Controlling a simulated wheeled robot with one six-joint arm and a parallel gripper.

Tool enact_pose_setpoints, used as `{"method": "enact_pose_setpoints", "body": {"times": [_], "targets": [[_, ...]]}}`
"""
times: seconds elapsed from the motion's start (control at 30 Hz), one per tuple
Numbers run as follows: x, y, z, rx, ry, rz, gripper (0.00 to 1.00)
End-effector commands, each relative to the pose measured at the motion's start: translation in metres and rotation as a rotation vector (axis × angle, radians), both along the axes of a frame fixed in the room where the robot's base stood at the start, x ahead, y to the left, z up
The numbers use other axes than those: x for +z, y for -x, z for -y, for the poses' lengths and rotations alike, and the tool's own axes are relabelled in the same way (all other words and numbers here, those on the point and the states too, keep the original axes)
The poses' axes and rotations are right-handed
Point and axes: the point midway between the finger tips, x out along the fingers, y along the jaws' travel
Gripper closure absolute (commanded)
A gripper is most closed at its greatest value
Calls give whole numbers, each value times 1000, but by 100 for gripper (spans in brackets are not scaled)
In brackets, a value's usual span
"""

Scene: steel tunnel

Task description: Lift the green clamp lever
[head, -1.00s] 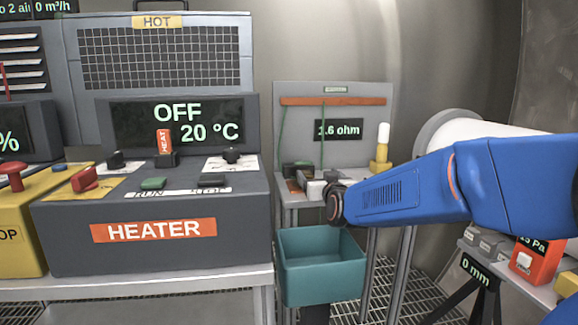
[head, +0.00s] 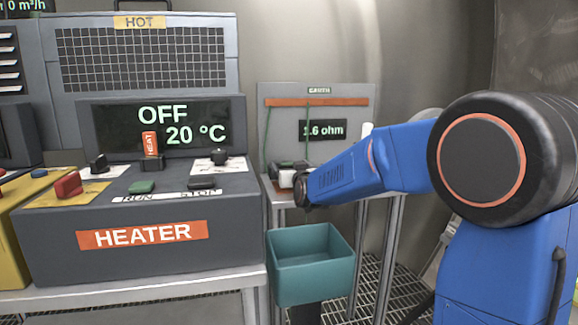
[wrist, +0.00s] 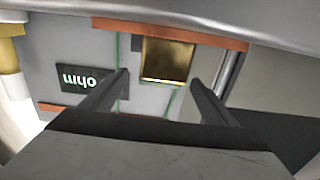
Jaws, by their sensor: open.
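In the head view, a small dark green piece (head: 284,164) shows on the bench below the earth panel (head: 345,140), beside the end of my blue arm. It may be the clamp lever, but it is too small and too covered to be sure. In the wrist view, my gripper (wrist: 158,80) is open, with its two dark fingers spread apart and nothing held between them. A brass-coloured block (wrist: 168,62) shows between and beyond the fingertips. No clear lever shape shows in the wrist view.
The panel carries a copper bar (head: 330,101), thin green wires and a 1.6 ohm display (head: 322,130). A teal bin (head: 310,285) stands below the bench. The grey heater box (head: 145,225) is at left. A yellow-and-white post (wrist: 12,70) shows in the wrist view.

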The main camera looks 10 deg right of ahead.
Motion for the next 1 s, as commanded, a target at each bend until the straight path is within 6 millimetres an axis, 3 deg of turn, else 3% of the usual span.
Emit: {"method": "enact_pose_setpoints", "body": {"times": [0.2, 0.53, 0.57, 0.8, 1.0], "targets": [[0, -17, 0, 0, 0, 0, 19], [0, -20, 0, 0, 0, 0, 19], [0, -20, 0, 0, 0, 0, 22], [0, -20, 0, 0, 0, 0, 78], [2, -20, 4, 1, 0, -9, 78]]}}
